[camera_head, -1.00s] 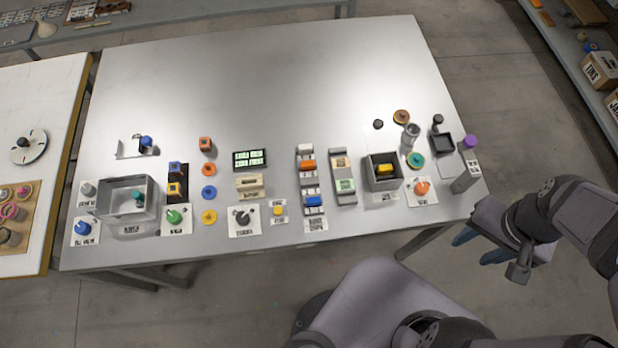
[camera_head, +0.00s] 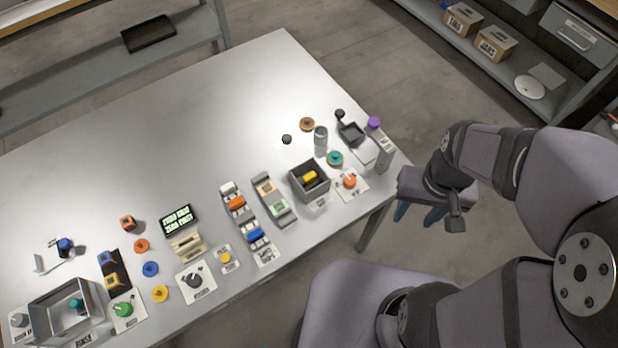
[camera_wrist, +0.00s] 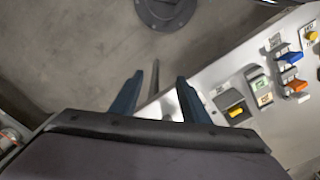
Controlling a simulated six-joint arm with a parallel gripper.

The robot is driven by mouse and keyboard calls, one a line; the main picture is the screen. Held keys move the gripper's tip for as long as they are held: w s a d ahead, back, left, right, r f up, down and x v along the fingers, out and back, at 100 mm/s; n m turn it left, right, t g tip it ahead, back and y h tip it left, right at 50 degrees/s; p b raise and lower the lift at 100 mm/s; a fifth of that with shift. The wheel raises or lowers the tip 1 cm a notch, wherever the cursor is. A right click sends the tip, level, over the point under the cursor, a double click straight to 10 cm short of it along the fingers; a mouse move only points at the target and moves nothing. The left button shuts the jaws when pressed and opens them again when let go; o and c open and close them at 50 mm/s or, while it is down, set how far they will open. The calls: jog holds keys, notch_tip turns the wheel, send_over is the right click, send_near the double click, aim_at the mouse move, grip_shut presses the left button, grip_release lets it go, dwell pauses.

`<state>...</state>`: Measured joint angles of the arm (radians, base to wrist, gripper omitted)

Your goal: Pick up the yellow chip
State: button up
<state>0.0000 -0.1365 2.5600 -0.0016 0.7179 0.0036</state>
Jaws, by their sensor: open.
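The yellow chip (camera_head: 160,294) is a small flat disc lying on the grey table at the lower left of the head view, below a blue chip (camera_head: 150,269) and an orange chip (camera_head: 141,246). My gripper (camera_head: 419,215) is open and empty, off the table's right corner, far to the right of the yellow chip. Its two blue fingers (camera_wrist: 160,76) show spread apart in the wrist view. The yellow chip does not show there.
A grey bin (camera_head: 297,187) holds a yellow block (camera_head: 309,176). A rack of coloured blocks (camera_head: 228,189) and a yellow button (camera_head: 226,258) stand between my gripper and the chip. A black knob (camera_head: 193,281) is right of the chip. The table's back is clear.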

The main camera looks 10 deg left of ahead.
jog(key=shift+c, duration=0.8)
